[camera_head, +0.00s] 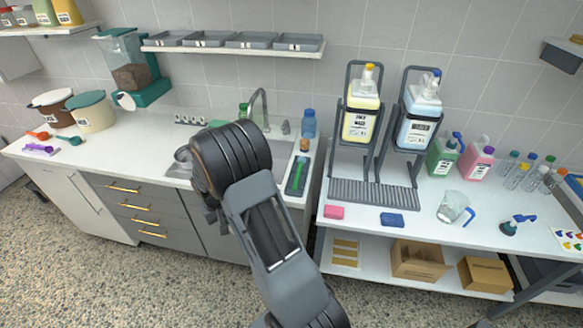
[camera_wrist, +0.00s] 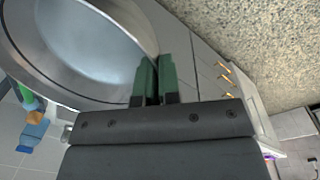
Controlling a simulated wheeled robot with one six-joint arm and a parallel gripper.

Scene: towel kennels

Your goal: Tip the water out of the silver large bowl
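The silver large bowl (camera_wrist: 88,45) fills the upper left of the wrist view, its shiny inside facing the camera. I cannot tell whether water is in it. My gripper (camera_wrist: 157,78) has its two green fingers close together at the bowl's rim, with the rim between them. In the head view my arm hides the gripper and most of the bowl; only a silver edge of the bowl (camera_head: 182,155) shows left of the wrist, by the sink. The sink's faucet (camera_head: 260,104) stands behind my arm, and the basin is mostly hidden.
A blue bottle (camera_head: 308,124) and a dark tray with a green brush (camera_head: 298,174) are right of the sink. Lidded tubs (camera_head: 91,112) stand at the counter's left. Soap dispensers (camera_head: 361,117) stand on the right table. The counter between tubs and sink is mostly clear.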

